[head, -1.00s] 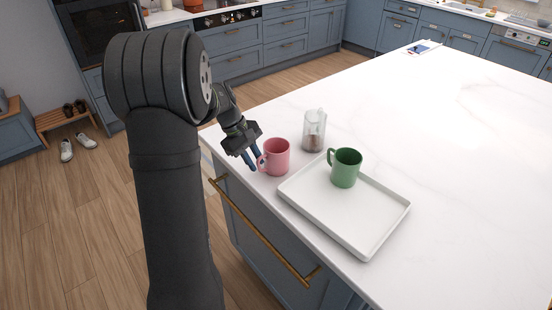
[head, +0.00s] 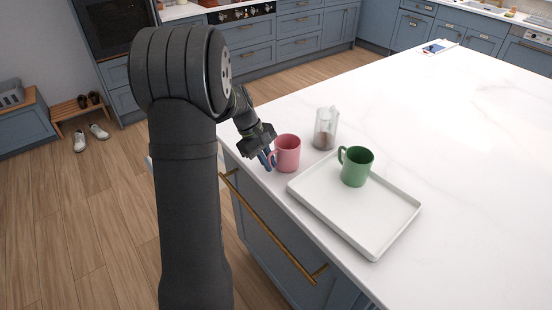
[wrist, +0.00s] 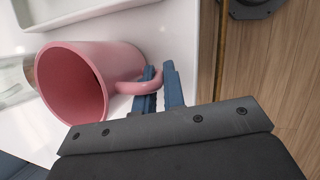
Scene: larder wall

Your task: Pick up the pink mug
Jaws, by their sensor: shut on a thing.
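The pink mug (head: 287,154) stands upright on the white countertop, near its left edge and left of the tray. My gripper (head: 270,160) is at the mug's left side, where its handle is. In the wrist view the mug (wrist: 88,80) lies left of the fingers, with its open mouth showing and looking empty. The blue fingers of my gripper (wrist: 160,88) are on either side of the mug's handle and closed on it. I cannot tell whether the mug's base is touching the counter.
A white tray (head: 370,238) holds a green mug (head: 357,167) just right of the pink mug. A clear glass jar (head: 325,128) with brown contents stands behind. The white countertop (head: 460,130) is clear to the right. A drawer with a brass handle (head: 270,228) is below the edge.

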